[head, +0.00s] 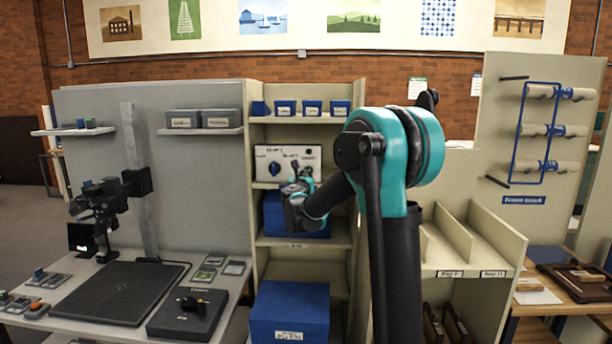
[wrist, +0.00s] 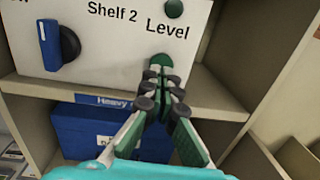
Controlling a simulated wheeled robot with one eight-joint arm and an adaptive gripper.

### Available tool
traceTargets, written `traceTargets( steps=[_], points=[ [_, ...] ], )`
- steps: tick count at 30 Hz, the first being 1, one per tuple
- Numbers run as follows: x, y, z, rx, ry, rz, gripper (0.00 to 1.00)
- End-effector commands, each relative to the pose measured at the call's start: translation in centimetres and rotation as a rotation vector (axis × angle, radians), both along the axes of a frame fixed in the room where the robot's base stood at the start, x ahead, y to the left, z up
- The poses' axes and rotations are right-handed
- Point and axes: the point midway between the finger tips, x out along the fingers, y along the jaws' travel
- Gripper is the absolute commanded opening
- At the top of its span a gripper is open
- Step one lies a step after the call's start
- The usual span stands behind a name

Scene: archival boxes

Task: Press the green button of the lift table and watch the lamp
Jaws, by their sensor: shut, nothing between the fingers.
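The white control panel (head: 268,160) stands on a shelf of the middle rack; it also fills the top of the wrist view (wrist: 110,40). In the wrist view a green button (wrist: 162,60) sits below the word "Level". A round dark green lamp (wrist: 174,8) sits above that word and looks unlit. My gripper (wrist: 158,84) is shut and empty, its fingertips right at the button and covering its lower part. I cannot tell whether they touch or press it. In the head view my gripper (head: 300,184) is in front of the panel's lower right. No lift table is clearly identifiable.
A blue rotary knob (wrist: 50,45) is on the panel's left. A shelf edge (wrist: 215,105) runs just below the panel, with a blue box (wrist: 90,135) beneath. Another blue box (head: 290,312) sits lower. Open bins (head: 465,240) stand to the right, a grey workbench (head: 60,312) to the left.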

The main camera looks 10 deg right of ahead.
Motion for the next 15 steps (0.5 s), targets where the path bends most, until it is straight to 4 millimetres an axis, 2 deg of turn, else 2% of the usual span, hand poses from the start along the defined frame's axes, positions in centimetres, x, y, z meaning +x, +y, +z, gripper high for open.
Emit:
traceTargets(
  steps=[9,15],
  points=[
    [-5.6,1.6,-0.2,0.000,0.000,0.002,0.00],
    [-8.6,2.4,-0.3,0.000,0.000,0.001,0.00]
  ],
)
